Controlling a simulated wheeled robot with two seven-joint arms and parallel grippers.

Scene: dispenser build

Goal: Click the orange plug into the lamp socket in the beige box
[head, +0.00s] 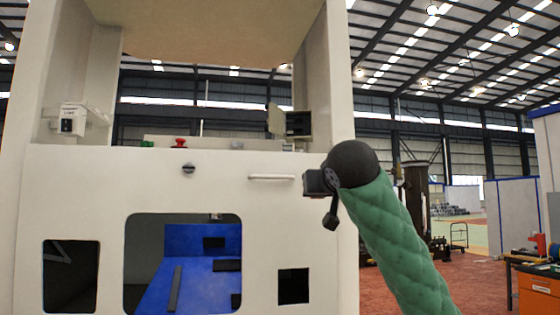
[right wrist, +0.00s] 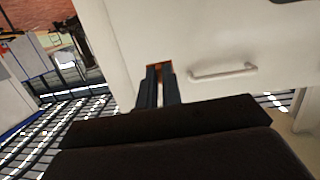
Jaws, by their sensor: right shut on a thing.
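A large beige cabinet (head: 215,172), which looks like the beige box, stands in front of me. My right gripper (head: 318,183) is at the right part of its front, right of a white bar handle (head: 272,177). In the right wrist view the gripper's dark fingers (right wrist: 159,88) are shut on the orange plug (right wrist: 158,66). Only a thin orange edge of the plug shows at the fingertips, close to the cabinet front; I cannot tell whether it touches. The plug is hidden in the head view. I cannot make out the lamp socket. My left gripper is not in view.
The cabinet front has a large window onto a blue interior (head: 205,285) and a small dark square opening (head: 293,286). A red button (head: 180,143) and a small grey open box (head: 292,122) are on the ledge above. An orange workbench (head: 538,290) stands far right.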

